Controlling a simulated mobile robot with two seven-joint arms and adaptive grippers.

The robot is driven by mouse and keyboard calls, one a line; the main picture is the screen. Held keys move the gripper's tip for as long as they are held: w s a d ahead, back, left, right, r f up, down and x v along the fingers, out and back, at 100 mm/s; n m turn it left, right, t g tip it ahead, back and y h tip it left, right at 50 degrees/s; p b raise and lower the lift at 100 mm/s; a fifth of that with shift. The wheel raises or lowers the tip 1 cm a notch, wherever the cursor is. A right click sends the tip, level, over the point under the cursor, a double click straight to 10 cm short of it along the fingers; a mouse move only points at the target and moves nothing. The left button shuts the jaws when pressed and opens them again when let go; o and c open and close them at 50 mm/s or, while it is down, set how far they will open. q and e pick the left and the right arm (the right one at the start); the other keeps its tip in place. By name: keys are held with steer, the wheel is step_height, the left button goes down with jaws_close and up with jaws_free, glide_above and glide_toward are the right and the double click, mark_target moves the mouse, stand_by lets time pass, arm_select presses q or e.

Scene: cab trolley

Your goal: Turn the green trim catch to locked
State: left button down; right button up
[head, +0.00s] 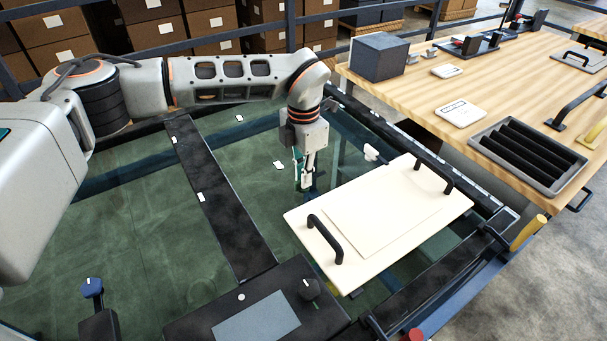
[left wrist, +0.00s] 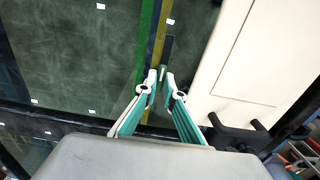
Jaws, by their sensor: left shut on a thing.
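My left gripper (head: 305,184) points down beside the left edge of the cream panel. In the left wrist view its green-and-white fingers (left wrist: 162,76) come together on a small dark green upright piece, the green trim catch (left wrist: 162,71). Only a little of the catch shows between the fingertips, and its angle is hard to tell. In the head view the fingers hide it. Green and yellow strips run just behind the fingertips in the wrist view. My right gripper is in neither view.
The cream panel (head: 345,262) with two black handles lies close to the gripper. A black console (head: 200,322) with a grey screen and dark knob (head: 310,289) is in front. A blue knob (head: 92,288) stands at left. A wooden bench (head: 500,85) with tools is at right.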

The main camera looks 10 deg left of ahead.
arm_select(q)
steer(key=shift+r, duration=0.1)
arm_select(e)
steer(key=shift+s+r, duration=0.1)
arm_select(q)
steer(key=shift+r+m+p, duration=0.1)
steer(key=shift+m+p, duration=0.6)
steer(key=shift+m, duration=0.4)
steer(key=m+p, duration=0.1)
steer(key=m, duration=0.2)
steer(key=shift+m, duration=0.3)
steer(key=shift+m+p, duration=0.5)
steer(key=shift+m, duration=0.4)
steer(key=m+p, duration=0.1)
steer(key=m, duration=0.2)
steer(key=shift+m, duration=0.3)
steer(key=m, duration=0.3)
steer(key=shift+m+p, duration=0.35)
steer(key=shift+m, duration=1.45)
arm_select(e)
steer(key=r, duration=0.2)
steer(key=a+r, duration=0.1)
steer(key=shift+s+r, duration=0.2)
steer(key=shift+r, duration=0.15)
